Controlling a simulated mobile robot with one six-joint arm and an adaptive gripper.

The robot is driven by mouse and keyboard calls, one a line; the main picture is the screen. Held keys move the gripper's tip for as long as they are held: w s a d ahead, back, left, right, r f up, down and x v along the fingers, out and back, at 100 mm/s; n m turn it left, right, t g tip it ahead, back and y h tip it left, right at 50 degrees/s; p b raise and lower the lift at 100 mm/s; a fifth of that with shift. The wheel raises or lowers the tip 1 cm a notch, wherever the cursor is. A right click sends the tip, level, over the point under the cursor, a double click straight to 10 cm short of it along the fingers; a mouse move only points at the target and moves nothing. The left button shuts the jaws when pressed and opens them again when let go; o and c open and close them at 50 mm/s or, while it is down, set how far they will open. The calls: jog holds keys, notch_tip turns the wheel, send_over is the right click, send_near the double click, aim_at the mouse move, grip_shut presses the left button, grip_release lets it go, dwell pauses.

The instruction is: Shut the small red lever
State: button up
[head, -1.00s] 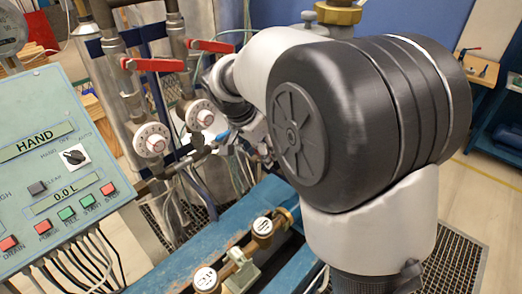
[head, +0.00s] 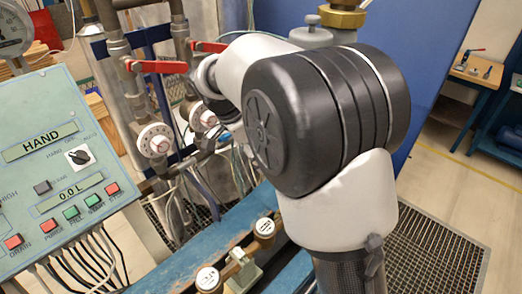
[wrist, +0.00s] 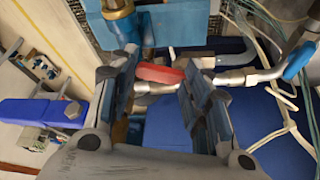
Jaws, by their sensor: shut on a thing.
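The small red lever (wrist: 159,74) shows in the wrist view on a thin metal pipe, between the two fingertips of my gripper (wrist: 160,80). The fingers stand a lever's length apart, and my gripper is shut on the lever, whose ends meet the fingertips. Part of the lever is hidden by the fingers.
Two longer red handles (head: 157,66) and (head: 208,47) sit on the upright pipes in the head view, above round white dials (head: 154,140). A control panel (head: 50,165) stands at left. A blue handle (wrist: 298,60) and loose cables lie at right in the wrist view.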

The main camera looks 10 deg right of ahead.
jog(key=shift+w+a+f+m+g+p, duration=0.1)
jog(key=shift+a+m+g+p, duration=0.35)
jog(key=shift+m, duration=0.4)
jog(key=shift+w+a+m+g+p, duration=0.1)
jog(key=shift+a+m+g+p, duration=0.2)
jog(key=shift+m+p, duration=0.4)
jog(key=shift+w+a+f+m+g+p, duration=0.1)
jog(key=shift+a+m+g+p, duration=0.3)
jog(key=shift+m, duration=0.55)
jog(key=o, duration=1.5)
jog(key=shift+o, duration=0.2)
jog(key=shift+w, duration=0.1)
jog(key=shift+r, duration=0.1)
jog(key=v, duration=0.7)
jog(key=shift+r, duration=0.2)
jog(key=shift+a, duration=0.1)
jog(key=shift+c, duration=0.2)
